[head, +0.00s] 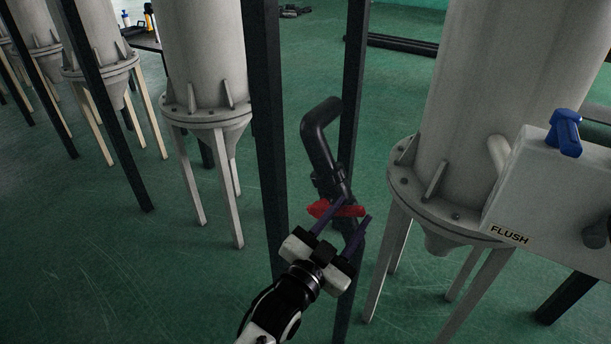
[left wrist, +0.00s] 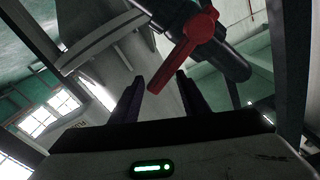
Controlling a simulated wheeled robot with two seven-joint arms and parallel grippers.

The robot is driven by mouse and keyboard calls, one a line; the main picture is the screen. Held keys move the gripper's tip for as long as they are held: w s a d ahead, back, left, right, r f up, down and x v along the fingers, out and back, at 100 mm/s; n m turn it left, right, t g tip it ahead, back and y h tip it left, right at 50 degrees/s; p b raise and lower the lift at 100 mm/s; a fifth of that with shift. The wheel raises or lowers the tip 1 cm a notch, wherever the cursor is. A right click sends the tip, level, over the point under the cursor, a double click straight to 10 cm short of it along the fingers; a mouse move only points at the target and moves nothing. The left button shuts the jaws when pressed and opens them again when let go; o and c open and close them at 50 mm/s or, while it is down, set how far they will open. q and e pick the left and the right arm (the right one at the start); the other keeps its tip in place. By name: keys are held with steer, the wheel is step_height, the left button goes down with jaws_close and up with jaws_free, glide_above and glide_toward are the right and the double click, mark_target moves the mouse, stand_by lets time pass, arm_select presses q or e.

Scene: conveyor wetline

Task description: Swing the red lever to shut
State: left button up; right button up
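The red lever (head: 337,209) sits on a black pipe (head: 320,136) that stands between two dark posts. In the left wrist view the red lever (left wrist: 186,52) slants down and left from its round hub, its tip between and beyond my finger ends. My left gripper (head: 342,209) is open, its two dark fingers apart and reaching to the lever. In the left wrist view the open fingers (left wrist: 158,92) stand either side of the lever's lower end; I cannot tell whether they touch it. My right gripper is in neither view.
A grey box labelled FLUSH (head: 545,190) with a blue handle (head: 565,132) is at the right, by a large grey tank (head: 490,90). A dark post (head: 266,120) stands just left of the pipe. Another tank (head: 203,60) is farther left. The green floor is open at lower left.

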arm_select(q)
steer(key=p+v, duration=0.3)
steer(key=v, duration=0.3)
steer(key=shift+f, duration=0.2)
steer(key=s+a+f+n+g+y, duration=0.2)
steer(key=s+a+f+n+y, duration=0.2)
steer(key=a+f, duration=0.7)
steer(key=s+a+f+n+g+y, duration=0.2)
steer(key=s+a+f, duration=0.3)
steer(key=s, duration=0.4)
steer(key=s+a+f+n+g+y, duration=0.2)
steer(key=s+a+f, duration=0.4)
steer(key=s, duration=0.3)
steer(key=shift+s+a+n+g, duration=0.2)
steer(key=shift+a+n+g, duration=0.25)
steer(key=shift+a, duration=0.2)
